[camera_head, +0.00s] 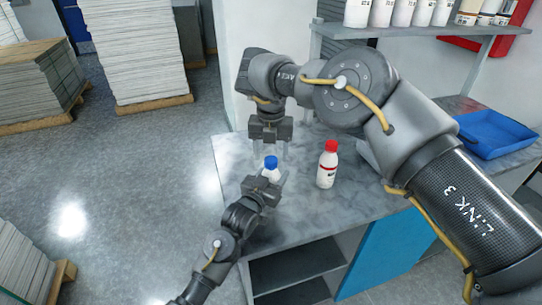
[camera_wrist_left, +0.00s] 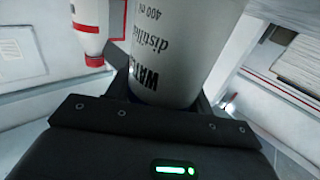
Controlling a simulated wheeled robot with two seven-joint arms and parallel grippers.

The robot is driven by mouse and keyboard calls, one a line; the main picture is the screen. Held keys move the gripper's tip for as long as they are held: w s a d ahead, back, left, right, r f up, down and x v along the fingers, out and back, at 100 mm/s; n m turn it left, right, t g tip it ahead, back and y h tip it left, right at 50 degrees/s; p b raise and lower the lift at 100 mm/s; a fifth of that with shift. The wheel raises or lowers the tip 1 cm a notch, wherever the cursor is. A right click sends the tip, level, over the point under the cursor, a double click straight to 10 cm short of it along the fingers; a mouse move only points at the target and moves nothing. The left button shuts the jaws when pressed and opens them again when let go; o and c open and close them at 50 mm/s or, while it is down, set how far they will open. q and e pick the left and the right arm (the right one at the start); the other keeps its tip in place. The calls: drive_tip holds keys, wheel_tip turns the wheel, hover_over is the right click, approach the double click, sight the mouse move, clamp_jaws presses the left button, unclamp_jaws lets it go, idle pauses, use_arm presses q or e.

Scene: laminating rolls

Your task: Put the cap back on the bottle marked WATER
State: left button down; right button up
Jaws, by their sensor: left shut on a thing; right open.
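The WATER bottle (camera_wrist_left: 185,50) is pale grey-white with dark lettering, and its label is upside down in the left wrist view. My left gripper (camera_head: 268,182) is shut on this bottle, seen as a small white body (camera_head: 270,173) in the head view. A blue cap (camera_head: 271,162) is at the bottle's top; whether it is fully seated I cannot tell. My right gripper (camera_head: 269,150) points down, open, with its fingers just above and around the cap's level.
A white bottle with a red cap (camera_head: 327,164) stands on the grey worktop (camera_head: 310,205), right of the grippers; it also shows in the left wrist view (camera_wrist_left: 90,28). A blue tray (camera_head: 495,135) lies far right. A shelf (camera_head: 420,30) with several bottles is behind.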

wheel_tip(320, 180, up, 6)
use_arm(q)
drive_tip(key=shift+c, duration=2.4)
unclamp_jaws()
drive_tip(key=shift+s, duration=0.1)
use_arm(e)
drive_tip(key=shift+f, duration=0.1)
drive_tip(key=shift+f+b, duration=0.95)
drive_tip(key=shift+b, duration=0.05)
use_arm(q)
drive_tip(key=v, duration=1)
drive_tip(key=shift+s+a, duration=0.2)
drive_tip(key=shift+s, duration=0.05)
use_arm(e)
drive_tip(key=shift+f, duration=0.1)
use_arm(q)
drive_tip(key=shift+d+f, duration=0.1)
use_arm(e)
drive_tip(key=shift+d, duration=0.1)
